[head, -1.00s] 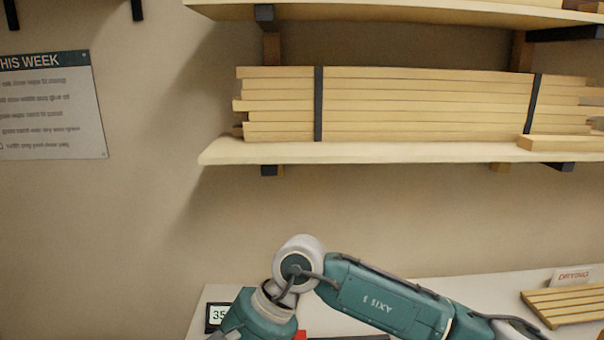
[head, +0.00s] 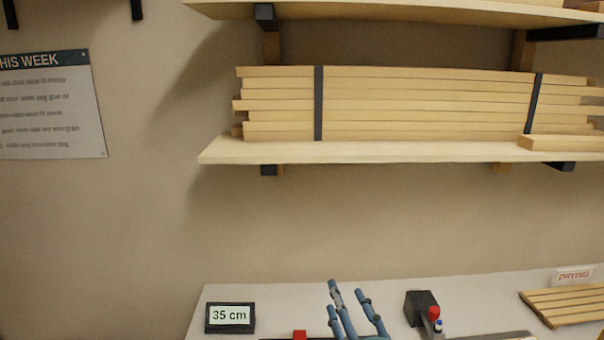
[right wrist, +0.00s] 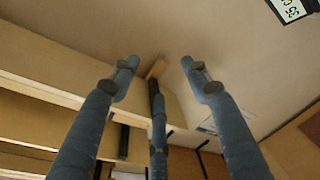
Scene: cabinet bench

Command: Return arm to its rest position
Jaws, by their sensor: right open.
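My right gripper (head: 350,300) shows at the bottom middle of the head view, its blue fingers pointing up and spread apart over the bench. In the right wrist view its fingers (right wrist: 160,75) are apart with nothing between them. The right arm's links are below the head view's frame. My left gripper is not in view.
The white bench (head: 280,295) holds a display reading 35 cm (head: 230,317), a dark block with a red part (head: 422,305) right of the gripper, and a slatted rack (head: 565,305) by a DRYING sign (head: 574,276). Above, a shelf (head: 400,152) carries strapped boards (head: 420,105).

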